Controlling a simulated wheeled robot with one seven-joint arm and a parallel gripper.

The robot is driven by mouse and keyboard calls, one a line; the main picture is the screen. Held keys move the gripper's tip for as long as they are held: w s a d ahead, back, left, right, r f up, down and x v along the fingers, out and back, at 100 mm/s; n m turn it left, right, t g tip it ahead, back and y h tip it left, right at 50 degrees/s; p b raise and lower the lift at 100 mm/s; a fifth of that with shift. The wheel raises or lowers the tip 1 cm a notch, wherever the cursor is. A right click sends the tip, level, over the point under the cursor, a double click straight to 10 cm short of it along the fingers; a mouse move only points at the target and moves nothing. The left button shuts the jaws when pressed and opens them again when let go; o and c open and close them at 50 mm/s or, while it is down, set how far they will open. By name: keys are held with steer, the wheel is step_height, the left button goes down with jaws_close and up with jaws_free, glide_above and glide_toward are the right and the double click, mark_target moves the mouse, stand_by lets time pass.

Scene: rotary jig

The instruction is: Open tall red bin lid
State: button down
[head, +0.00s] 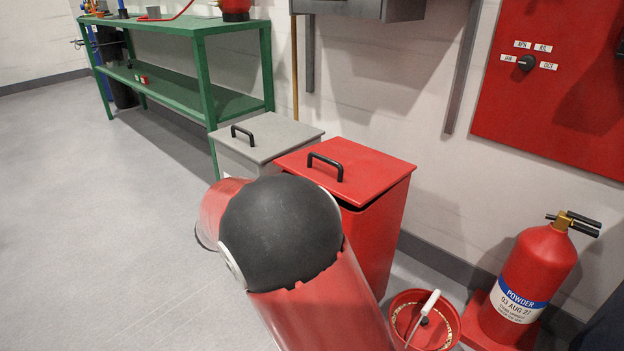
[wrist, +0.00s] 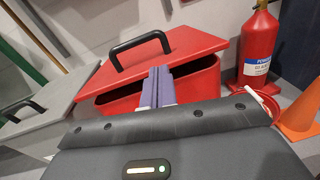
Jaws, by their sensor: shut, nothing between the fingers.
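The tall red bin (head: 385,235) stands against the wall, with its flat red lid (head: 372,165) and black handle (head: 325,162) on top. In the wrist view the lid (wrist: 185,48) is tilted slightly up, with a dark gap between it and the bin body (wrist: 205,85). The black handle (wrist: 139,48) shows on the lid. My gripper (wrist: 159,74) is shut and empty, with its fingertips at the lid's front edge, below and right of the handle. I cannot tell whether they touch the lid. My arm hides the gripper in the head view.
A grey lidded bin (head: 270,135) stands left of the red one. A red bucket (head: 408,300) and fire extinguisher (head: 530,275) stand to the right. An orange cone (wrist: 300,118) shows in the wrist view. A green bench (head: 200,28) is behind; floor at left is clear.

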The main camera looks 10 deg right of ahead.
steer(key=w+a+n+t, duration=0.2)
steer(key=a, duration=0.2)
steer(key=shift+h, duration=0.3)
steer(key=x, duration=0.5)
steer(key=b+x, duration=0.1)
steer(key=x, duration=0.4)
steer(key=shift+f, duration=0.2)
